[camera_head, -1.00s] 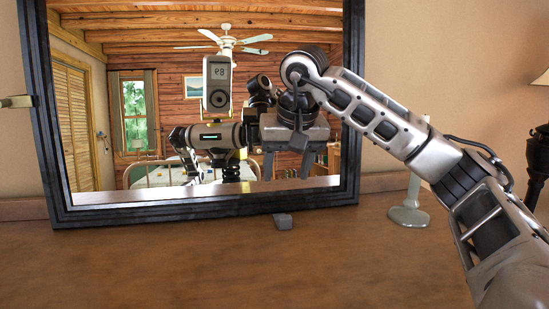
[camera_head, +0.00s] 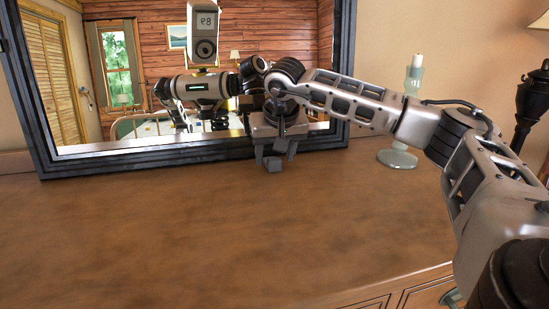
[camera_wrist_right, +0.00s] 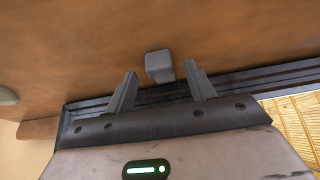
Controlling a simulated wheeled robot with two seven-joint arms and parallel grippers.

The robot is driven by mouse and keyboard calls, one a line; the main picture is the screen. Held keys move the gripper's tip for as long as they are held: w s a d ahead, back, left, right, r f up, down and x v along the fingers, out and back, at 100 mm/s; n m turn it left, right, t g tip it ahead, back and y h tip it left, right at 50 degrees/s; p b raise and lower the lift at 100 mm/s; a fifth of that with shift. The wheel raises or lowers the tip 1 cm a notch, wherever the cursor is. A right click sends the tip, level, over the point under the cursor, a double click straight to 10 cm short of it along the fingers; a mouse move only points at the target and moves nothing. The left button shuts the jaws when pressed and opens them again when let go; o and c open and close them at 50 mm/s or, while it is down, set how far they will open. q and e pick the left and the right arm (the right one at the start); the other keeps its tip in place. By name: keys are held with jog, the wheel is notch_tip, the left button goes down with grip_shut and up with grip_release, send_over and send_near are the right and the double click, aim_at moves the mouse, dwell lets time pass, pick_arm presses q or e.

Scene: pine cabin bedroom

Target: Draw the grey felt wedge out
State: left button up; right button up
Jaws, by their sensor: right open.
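The grey felt wedge (camera_head: 272,165) is a small grey block on the brown dresser top, at the foot of the black-framed mirror (camera_head: 198,151). I cannot tell how much of it lies under the frame. My right gripper (camera_head: 275,159) is open and low in front of the mirror's bottom rail, its fingers either side of the wedge in the head view. In the right wrist view the wedge (camera_wrist_right: 159,66) shows at the open fingertips (camera_wrist_right: 160,72), with gaps on both sides. My left gripper is not directly in view.
A glass candlestick (camera_head: 398,158) with a pale candle stands right of the mirror, below my right arm. A dark lamp base (camera_head: 533,105) stands at the far right. The dresser top (camera_head: 200,230) in front of the mirror is clear. Drawer fronts (camera_head: 420,290) show below its edge.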

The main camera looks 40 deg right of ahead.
aim_at(278, 177)
jog(key=shift+w+d+f, duration=0.1)
jog(key=shift+w+f, duration=0.15)
jog(key=shift+f, duration=0.35)
jog(key=c, duration=1)
jog(key=shift+c, duration=0.2)
jog(key=shift+s, duration=0.15)
jog(key=shift+s+a, duration=0.5)
jog(key=shift+s, duration=0.35)
jog(key=shift+s+a, duration=0.5)
jog(key=shift+s, duration=0.3)
jog(key=shift+s+a, duration=0.1)
jog(key=shift+s, duration=0.1)
jog(key=shift+r, duration=0.1)
